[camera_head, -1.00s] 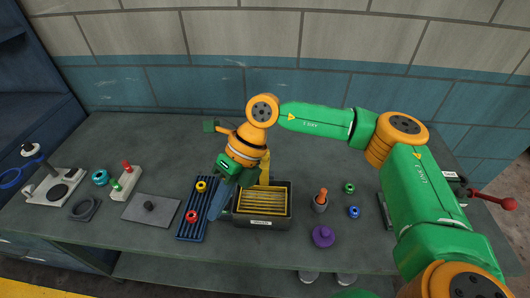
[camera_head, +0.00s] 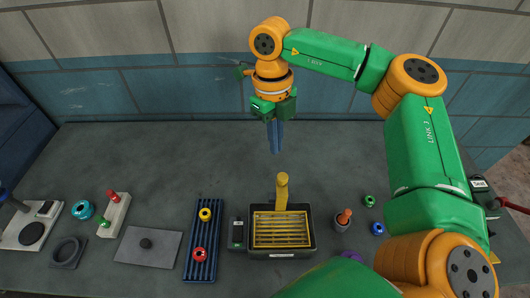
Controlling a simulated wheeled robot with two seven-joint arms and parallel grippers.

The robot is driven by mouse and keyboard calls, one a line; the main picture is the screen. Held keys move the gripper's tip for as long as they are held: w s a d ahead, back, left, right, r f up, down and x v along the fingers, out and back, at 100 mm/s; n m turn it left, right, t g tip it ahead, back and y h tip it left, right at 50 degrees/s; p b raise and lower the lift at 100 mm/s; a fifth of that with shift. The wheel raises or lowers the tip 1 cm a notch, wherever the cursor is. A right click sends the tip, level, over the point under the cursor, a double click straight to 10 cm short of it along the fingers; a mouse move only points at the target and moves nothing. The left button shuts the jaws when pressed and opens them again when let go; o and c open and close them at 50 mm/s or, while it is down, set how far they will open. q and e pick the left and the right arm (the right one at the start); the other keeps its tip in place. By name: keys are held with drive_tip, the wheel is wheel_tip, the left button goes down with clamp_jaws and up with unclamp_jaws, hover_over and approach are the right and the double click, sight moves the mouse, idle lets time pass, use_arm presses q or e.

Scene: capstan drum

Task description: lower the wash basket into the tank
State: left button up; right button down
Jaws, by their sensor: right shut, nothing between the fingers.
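The yellow slatted wash basket (camera_head: 280,237) sits inside the walls of the dark tank (camera_head: 312,240). Its upright yellow handle (camera_head: 282,196) with a round knob stands at the tank's back side. The basket looks level; its exact depth in the tank is hard to tell from above. My right gripper (camera_head: 276,149) is shut and empty, its blue-grey fingers pointing down. In the picture it is above the handle knob and apart from it. My left gripper is not in view.
Left of the tank are a small dark device (camera_head: 237,233), a blue slotted rack (camera_head: 203,240) with yellow and red rings, and a grey plate (camera_head: 148,246). The back of the bench (camera_head: 160,165) is clear.

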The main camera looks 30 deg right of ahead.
sight(282, 176)
drive_tip(key=s, duration=0.3)
drive_tip(key=shift+r, duration=0.4)
drive_tip(key=shift+f, duration=0.25)
drive_tip(key=f+b, duration=0.2)
drive_tip(key=f, duration=0.1)
drive_tip(key=w+f+b, duration=0.1)
drive_tip(key=f+b, duration=0.1)
drive_tip(key=shift+f, duration=0.25)
drive_tip(key=shift+s+f+b, duration=0.45)
drive_tip(key=shift+f+b, duration=0.1)
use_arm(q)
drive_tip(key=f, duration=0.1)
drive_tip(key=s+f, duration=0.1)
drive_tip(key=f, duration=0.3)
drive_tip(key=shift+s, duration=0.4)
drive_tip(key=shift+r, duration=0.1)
